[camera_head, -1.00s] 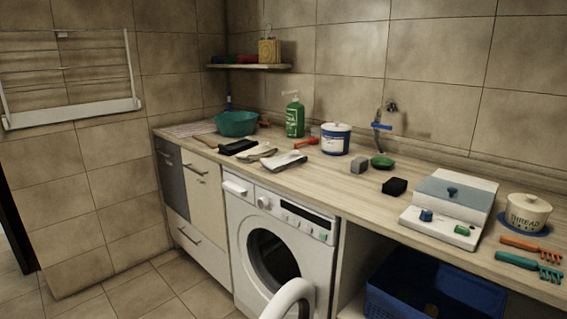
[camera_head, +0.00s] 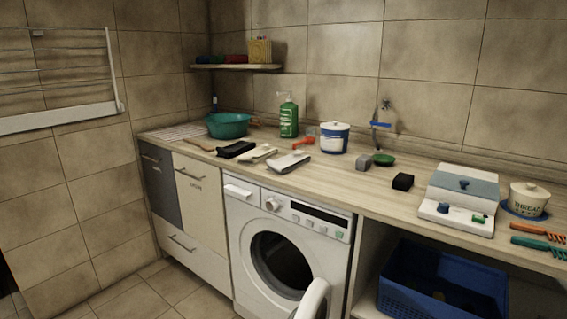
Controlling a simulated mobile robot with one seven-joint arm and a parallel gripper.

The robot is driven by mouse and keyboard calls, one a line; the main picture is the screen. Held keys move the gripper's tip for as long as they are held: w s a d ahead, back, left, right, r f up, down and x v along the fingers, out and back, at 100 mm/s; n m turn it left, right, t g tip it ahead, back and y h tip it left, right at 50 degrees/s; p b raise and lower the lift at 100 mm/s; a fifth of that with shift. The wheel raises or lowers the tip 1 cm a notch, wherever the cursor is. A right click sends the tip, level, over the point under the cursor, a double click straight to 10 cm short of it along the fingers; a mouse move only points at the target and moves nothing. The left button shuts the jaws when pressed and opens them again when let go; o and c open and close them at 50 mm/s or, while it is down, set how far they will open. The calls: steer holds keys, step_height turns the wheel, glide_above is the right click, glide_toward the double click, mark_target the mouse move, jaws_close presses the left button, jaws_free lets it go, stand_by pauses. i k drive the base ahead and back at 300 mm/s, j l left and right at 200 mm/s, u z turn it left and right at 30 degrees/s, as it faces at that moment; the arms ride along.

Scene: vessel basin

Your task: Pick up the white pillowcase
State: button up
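Three folded cloths lie side by side on the wooden counter above the washing machine. The rightmost one, whitish with a dark edge or side, looks like the white pillowcase (camera_head: 289,161). To its left lie a beige folded cloth (camera_head: 257,154) and a black one (camera_head: 235,149). They lie close together, and I cannot tell whether they touch. My gripper is not in view.
The counter (camera_head: 330,184) also holds a teal basin (camera_head: 228,126), green bottle (camera_head: 288,117), white-blue tub (camera_head: 334,138), black block (camera_head: 402,181) and a lidded box (camera_head: 460,198). Below stand the washing machine (camera_head: 285,240), its door apparently open, and a blue crate (camera_head: 440,285).

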mark_target(281, 165)
steer(key=i+j+z, duration=0.1)
steer(key=j+z, duration=0.2)
steer(key=j, duration=0.75)
steer(key=i+j+z, duration=0.1)
steer(key=j, duration=0.2)
steer(key=i+j+z, duration=0.15)
steer(key=j, duration=0.2)
steer(key=j+z, duration=0.1)
steer(key=j, duration=0.2)
steer(key=i+j+z, duration=0.3)
steer(key=j, duration=0.3)
steer(key=i+j+z, duration=0.15)
steer(key=j, duration=0.2)
steer(key=i+j+z, duration=0.1)
steer(key=i, duration=0.35)
steer(key=i+j, duration=0.35)
steer(key=i+j+z, duration=0.15)
steer(key=i, duration=0.35)
steer(key=j, duration=0.1)
